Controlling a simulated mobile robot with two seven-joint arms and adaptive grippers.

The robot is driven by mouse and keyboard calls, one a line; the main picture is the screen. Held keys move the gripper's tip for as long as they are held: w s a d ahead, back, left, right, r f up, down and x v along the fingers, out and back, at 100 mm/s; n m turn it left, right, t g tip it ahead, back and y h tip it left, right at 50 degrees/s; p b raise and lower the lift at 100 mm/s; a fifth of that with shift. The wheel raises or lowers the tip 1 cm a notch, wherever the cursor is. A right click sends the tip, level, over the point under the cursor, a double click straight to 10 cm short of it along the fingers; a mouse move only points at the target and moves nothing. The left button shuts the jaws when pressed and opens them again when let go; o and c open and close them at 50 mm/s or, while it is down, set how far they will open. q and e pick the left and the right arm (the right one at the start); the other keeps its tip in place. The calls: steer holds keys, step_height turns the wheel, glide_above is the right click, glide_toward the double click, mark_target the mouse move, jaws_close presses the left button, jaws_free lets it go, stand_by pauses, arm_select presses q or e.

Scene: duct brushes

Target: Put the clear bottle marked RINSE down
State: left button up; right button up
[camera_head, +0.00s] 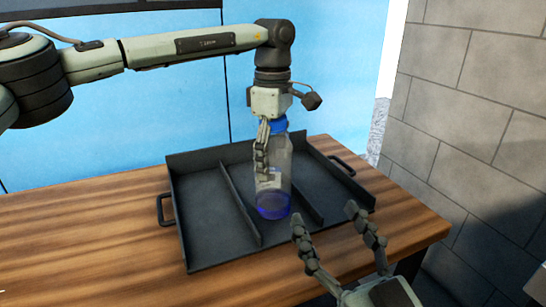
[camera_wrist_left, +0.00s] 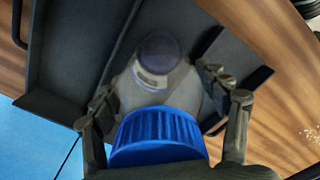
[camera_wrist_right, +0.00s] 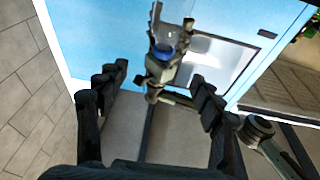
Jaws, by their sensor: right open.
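The clear bottle (camera_head: 277,180) has a blue cap, blue liquid at its base and a small pale label whose text is too small to read. It is upright over the middle of the dark divided tray (camera_head: 210,222); I cannot tell whether its base touches the tray floor. My left gripper (camera_head: 262,150) is shut on the bottle below the cap. In the left wrist view the fingers flank the bottle's upper part, with the blue cap (camera_wrist_left: 160,135) nearest. My right gripper (camera_head: 325,217) is open and empty, in front of the tray's right side.
The tray has upright dividers and a handle (camera_head: 163,209) at each end. It stands on a wooden table (camera_head: 110,240) with bare wood at the left and front. Blue panels stand behind, and a grey block wall (camera_head: 480,110) is at the right.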

arm_select(q)
steer(key=shift+o, duration=0.7)
steer(key=shift+r, duration=0.15)
step_height(320, 180, up, 11)
steer(key=shift+r+p, duration=0.2)
steer(key=shift+p, duration=0.65)
steer(key=shift+r, duration=0.3)
arm_select(e)
steer(key=d+f+g+h, duration=0.1)
steer(key=f, duration=0.2)
steer(key=d+f+g+h, duration=0.1)
steer(key=f+g, duration=0.1)
steer(key=f, duration=0.1)
steer(key=w+d+f+g, duration=0.1)
steer(key=f, duration=0.1)
steer(key=shift+d+f+h, duration=0.25)
steer(key=shift+f+h, duration=0.15)
